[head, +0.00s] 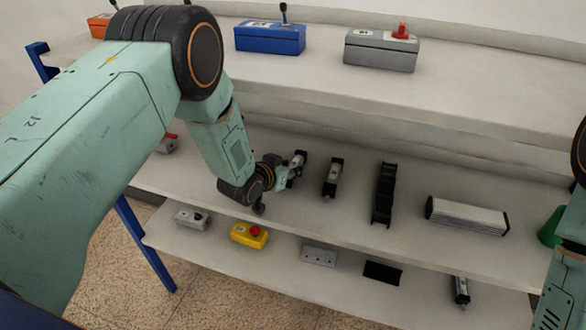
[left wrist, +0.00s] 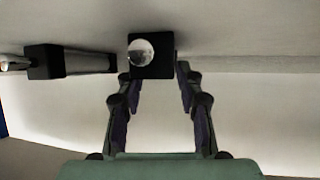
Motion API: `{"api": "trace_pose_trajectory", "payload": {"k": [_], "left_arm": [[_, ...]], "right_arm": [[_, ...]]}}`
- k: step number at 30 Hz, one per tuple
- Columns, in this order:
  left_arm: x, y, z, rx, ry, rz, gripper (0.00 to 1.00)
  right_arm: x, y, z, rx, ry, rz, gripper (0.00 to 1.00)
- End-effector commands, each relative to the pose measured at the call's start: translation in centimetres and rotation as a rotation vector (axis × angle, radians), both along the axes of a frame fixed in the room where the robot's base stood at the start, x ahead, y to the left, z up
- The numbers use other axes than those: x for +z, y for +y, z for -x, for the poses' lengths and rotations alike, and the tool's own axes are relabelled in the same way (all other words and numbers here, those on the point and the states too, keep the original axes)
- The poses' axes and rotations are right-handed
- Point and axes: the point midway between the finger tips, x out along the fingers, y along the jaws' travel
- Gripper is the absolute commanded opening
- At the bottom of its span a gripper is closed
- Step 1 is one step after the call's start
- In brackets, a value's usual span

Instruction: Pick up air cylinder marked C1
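Two small air cylinders with black ends and silver bodies lie on the middle shelf in the head view. One cylinder (head: 299,159) is at my left gripper (head: 284,174); the other cylinder (head: 332,178) lies just right of it. I cannot read a C1 mark on either. In the left wrist view, a black square end with a round silver face (left wrist: 152,56) sits between and just beyond the fingertips of my left gripper (left wrist: 154,76). The fingers are apart, one on each side of it, with a small gap at right. My right gripper is not in view.
Another cylinder lies to the left in the wrist view (left wrist: 75,63). A black cable chain (head: 383,194) and a large silver cylinder (head: 467,215) lie further right on the middle shelf. Switch boxes, including a yellow one (head: 249,235), stand on the lower shelf (head: 215,258).

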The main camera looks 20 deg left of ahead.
Motion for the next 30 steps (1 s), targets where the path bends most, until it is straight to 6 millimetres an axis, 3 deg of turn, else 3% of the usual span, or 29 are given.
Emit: {"api": "trace_pose_trajectory", "payload": {"k": [10,23,30], "left_arm": [[-0.1,0.0,0.0,-0.001,0.002,-0.001,0.01],[0.4,0.0,0.0,0.000,0.000,-0.001,0.00],[4.6,0.0,-0.1,-0.001,-0.005,-0.001,0.00]], "right_arm": [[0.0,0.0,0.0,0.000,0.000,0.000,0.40],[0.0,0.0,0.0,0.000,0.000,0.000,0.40],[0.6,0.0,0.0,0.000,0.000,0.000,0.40]]}}
